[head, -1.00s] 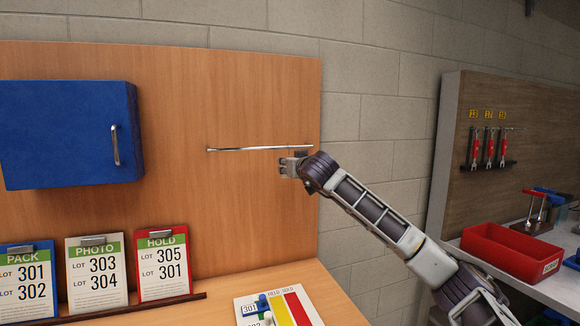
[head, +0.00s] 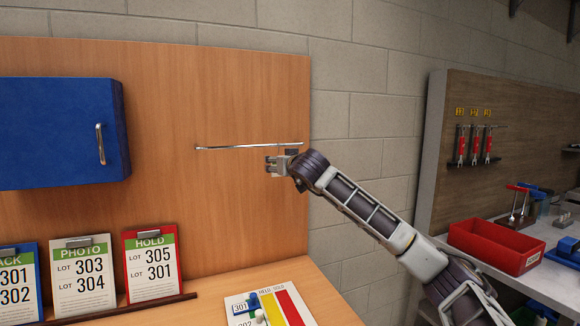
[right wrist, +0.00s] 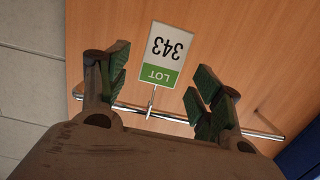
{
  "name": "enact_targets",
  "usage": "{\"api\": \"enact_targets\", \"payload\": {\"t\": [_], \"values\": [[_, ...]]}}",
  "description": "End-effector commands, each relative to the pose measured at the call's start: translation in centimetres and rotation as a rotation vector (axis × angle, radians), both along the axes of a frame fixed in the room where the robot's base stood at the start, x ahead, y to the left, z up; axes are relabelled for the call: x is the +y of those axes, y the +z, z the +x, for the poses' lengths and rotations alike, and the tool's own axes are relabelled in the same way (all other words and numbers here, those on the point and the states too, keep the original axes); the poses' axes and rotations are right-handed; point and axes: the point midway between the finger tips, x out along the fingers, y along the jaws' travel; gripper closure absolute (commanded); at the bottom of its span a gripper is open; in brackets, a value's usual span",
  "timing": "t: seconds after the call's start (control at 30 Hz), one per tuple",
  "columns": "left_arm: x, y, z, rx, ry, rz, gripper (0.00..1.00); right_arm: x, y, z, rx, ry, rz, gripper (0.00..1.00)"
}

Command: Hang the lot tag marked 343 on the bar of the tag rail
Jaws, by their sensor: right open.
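The lot tag marked 343 (right wrist: 165,58), white with a green LOT band, shows upside down in the right wrist view. Its metal hook (right wrist: 151,103) meets the bar of the tag rail (right wrist: 185,119), and the tag appears to hang from it. My right gripper (right wrist: 160,88) is open, with its fingers apart on either side of the tag. In the head view the rail (head: 240,147) is a thin metal bar on the wooden panel. My right gripper (head: 272,165) is just below its right end there. I cannot make out the tag in the head view. My left gripper is out of view.
A blue cabinet (head: 60,135) is left of the rail. Clipboards, including HOLD (head: 151,265) and PHOTO (head: 82,277), stand below on a ledge. A sheet with yellow and red stripes (head: 268,306) lies on the table. A red bin (head: 495,247) is at the right.

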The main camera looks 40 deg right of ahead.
Motion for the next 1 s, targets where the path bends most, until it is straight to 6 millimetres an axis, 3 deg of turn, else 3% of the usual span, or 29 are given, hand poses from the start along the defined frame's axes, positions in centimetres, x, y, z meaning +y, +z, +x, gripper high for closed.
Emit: {"api": "enact_targets", "payload": {"t": [1.0], "values": [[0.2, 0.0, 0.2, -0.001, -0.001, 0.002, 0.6, 2.1, 1.1, -9.0, 0.0, -0.001, -0.002, 0.34]]}}
